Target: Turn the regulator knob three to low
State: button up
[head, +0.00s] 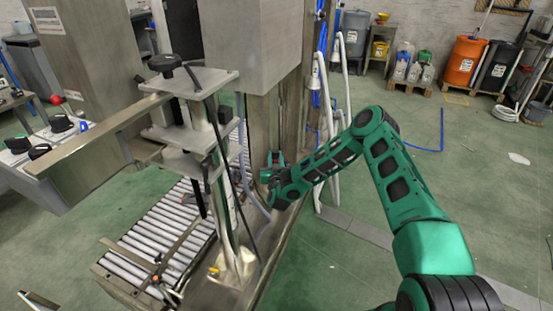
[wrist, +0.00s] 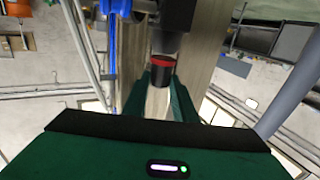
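My green arm reaches to the machine's post in the head view, with my gripper (head: 275,162) close against it. In the wrist view my gripper's green fingers (wrist: 163,88) stand apart, with a gap between them. A black knob-like cylinder with a red band (wrist: 162,70) is straight ahead, at the fingertips and under a dark block (wrist: 178,14). I cannot tell whether the fingers touch it, and no number or setting is readable. In the head view this part is too small and mostly hidden by my gripper.
A blue part (wrist: 116,8) hangs left of the cylinder in the wrist view. A roller conveyor (head: 160,240) and a metal stand with a black knob (head: 165,64) are left of my arm. A control box (head: 50,170) stands far left. Green floor (head: 340,260) is open on the right.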

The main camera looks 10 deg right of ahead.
jog(key=shift+d, duration=0.35)
jog(key=shift+a, duration=0.25)
jog(key=shift+r+n+y, duration=0.15)
jog(key=shift+n+y, duration=0.35)
jog(key=shift+y, duration=0.3)
jog(key=shift+d+n+y, duration=0.15)
jog(key=shift+n+y, duration=0.75)
jog(key=shift+y, duration=0.5)
jog(key=shift+d+n+y, duration=0.1)
jog(key=shift+n+y, duration=0.8)
jog(key=shift+y, duration=0.5)
jog(key=shift+w+d+n+g+y, duration=0.1)
jog(key=shift+d+n+g+y, duration=0.1)
jog(key=shift+n+g+y, duration=0.6)
jog(key=shift+d+n+g+y, duration=0.25)
jog(key=shift+n+y, duration=0.65)
jog(key=shift+y, duration=0.8)
jog(key=o, duration=1)
jog(key=shift+o, duration=0.2)
jog(key=shift+d, duration=0.1)
